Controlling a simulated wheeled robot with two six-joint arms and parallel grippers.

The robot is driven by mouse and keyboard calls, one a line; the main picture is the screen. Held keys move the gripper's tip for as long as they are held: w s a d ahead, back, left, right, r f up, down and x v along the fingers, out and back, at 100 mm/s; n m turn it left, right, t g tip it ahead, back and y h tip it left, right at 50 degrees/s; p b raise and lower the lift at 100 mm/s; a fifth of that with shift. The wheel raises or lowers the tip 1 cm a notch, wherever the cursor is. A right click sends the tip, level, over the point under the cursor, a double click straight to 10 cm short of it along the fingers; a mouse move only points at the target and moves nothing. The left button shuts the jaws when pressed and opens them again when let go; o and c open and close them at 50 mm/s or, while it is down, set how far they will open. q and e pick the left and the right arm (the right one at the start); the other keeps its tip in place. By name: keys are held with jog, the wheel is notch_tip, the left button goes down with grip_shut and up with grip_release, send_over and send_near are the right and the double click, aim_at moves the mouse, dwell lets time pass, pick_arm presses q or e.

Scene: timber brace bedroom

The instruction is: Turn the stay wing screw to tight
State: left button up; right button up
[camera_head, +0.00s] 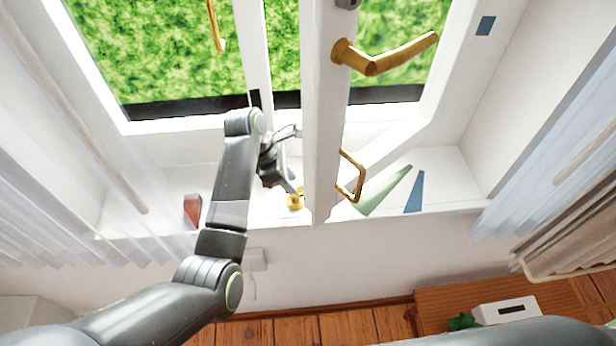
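A brass knob (295,202), which looks like the stay wing screw, sits low on the sill side of the open white window sash (322,120). My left gripper (293,187) is close beside the sash, with its tip just above the knob. Whether it touches the knob and how far its fingers are apart cannot be made out. The stay itself is mostly hidden by the gripper and sash. My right gripper is not in view.
A brass window handle (385,58) and a brass loop pull (351,176) stick out from the sash. A red wedge (192,210), a green wedge (384,191) and a blue wedge (415,192) lie on the sill. Sheer curtains (150,185) hang at the left.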

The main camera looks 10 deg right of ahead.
pick_arm(q)
jog(key=shift+x, duration=0.85)
jog(key=shift+d+f, duration=0.15)
jog(key=shift+f, duration=0.05)
jog(key=shift+c, duration=1)
grip_shut()
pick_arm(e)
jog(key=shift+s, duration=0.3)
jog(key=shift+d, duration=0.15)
